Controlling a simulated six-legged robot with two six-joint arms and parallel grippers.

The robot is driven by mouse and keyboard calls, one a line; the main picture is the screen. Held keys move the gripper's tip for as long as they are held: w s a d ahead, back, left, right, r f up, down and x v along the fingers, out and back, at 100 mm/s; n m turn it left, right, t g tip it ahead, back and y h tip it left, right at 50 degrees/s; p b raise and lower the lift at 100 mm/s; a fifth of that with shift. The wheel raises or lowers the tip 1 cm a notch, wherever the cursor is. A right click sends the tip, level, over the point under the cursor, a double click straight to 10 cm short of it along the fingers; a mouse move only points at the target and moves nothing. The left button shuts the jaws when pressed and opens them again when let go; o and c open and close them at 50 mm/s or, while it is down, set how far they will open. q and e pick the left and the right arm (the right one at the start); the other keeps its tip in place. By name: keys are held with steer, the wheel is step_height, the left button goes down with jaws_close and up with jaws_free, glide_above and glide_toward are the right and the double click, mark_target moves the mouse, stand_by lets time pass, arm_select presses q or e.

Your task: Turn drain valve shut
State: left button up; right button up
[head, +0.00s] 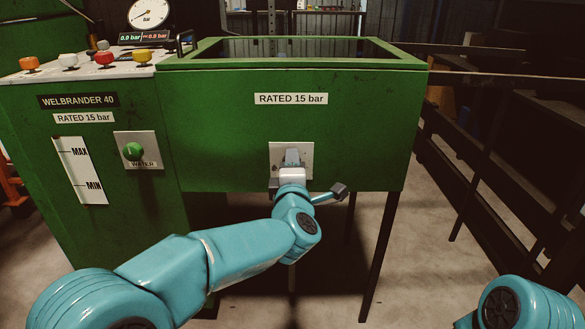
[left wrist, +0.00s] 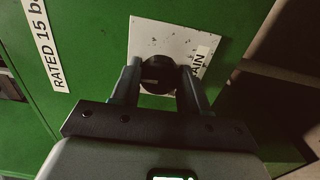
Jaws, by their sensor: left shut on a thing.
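The drain valve is a round black knob (left wrist: 156,79) on a white plate (left wrist: 150,38) in the left wrist view. The plate's label is partly hidden and only "AIN" reads. A short pale mark shows on the knob. My left gripper (left wrist: 160,82) has one finger on each side of the knob and is shut on it. In the head view my left gripper (head: 292,160) is at the same plate (head: 306,150) on the front of the green tank and hides the knob. My right arm shows at the bottom right of the head view; its gripper is out of the picture.
The green tank (head: 220,125) stands on thin dark legs. To its left is a green cabinet with a green WATER knob (head: 133,151), a level scale (head: 80,170), several coloured buttons and a gauge (head: 149,13). Dark railings (head: 490,150) stand at the right.

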arm_select(q)
steer(key=shift+f, duration=0.1)
steer(key=o, duration=1)
steer(key=shift+o, duration=0.2)
steer(key=s+p, duration=0.3)
steer(key=s, duration=1.3)
steer(key=shift+s, duration=0.2)
arm_select(e)
steer(key=s+r, duration=0.2)
steer(key=shift+s+a+r+g, duration=0.1)
steer(key=shift+a+r+g, duration=0.1)
steer(key=shift+r+g, duration=0.2)
